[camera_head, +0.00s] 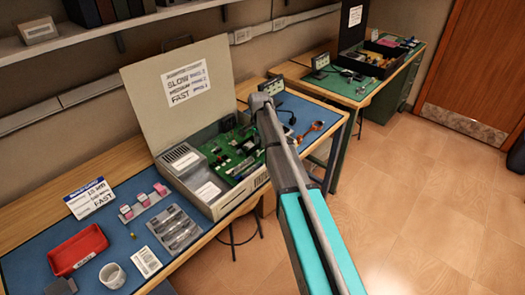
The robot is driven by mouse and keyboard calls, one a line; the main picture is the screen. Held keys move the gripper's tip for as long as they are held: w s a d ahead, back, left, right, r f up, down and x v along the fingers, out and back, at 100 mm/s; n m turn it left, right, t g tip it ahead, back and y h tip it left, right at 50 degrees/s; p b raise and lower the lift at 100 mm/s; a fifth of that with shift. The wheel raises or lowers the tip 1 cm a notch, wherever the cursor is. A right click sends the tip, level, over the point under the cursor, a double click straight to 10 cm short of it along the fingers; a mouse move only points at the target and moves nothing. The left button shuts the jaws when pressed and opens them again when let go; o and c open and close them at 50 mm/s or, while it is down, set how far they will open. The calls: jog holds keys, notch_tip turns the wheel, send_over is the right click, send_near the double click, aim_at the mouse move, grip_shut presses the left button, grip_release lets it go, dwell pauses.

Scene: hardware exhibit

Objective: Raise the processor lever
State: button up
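An open beige computer case (204,195) stands on the blue mat with its lid (150,95) raised at the back. A green circuit board (222,160) lies inside it, with dark and pale parts on it. The processor lever is too small to make out, and my arm hides the right part of the board. My arm comes from the lower right and passes in front of the case's right side, its far joint by the board's upper right edge. My gripper cannot be made out; it seems hidden behind my arm.
A red tray (78,250), a white cup (112,276), a grey tray of small parts (174,230) and a sign card (90,198) stand on the mat left of the case. A second bench (345,90) stands at the back right.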

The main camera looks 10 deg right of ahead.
jog(key=shift+r, duration=0.15)
notch_tip(320, 180, up, 7)
jog(key=a+p, duration=0.1)
jog(key=p, duration=0.6)
jog(key=shift+s, duration=0.45)
dwell(0.4)
jog(key=shift+a, duration=0.1)
jog(key=s+n, duration=1)
jog(key=s, duration=1.9)
jog(key=shift+d+n, duration=0.35)
jog(key=shift+n, duration=0.05)
jog(key=shift+o, duration=0.2)
jog(key=w+f+m, duration=0.1)
jog(key=w+m, duration=0.9)
jog(key=w, duration=1.9)
jog(key=shift+a+m+b, duration=0.25)
jog(key=shift+m+b, duration=0.1)
jog(key=shift+m, duration=0.05)
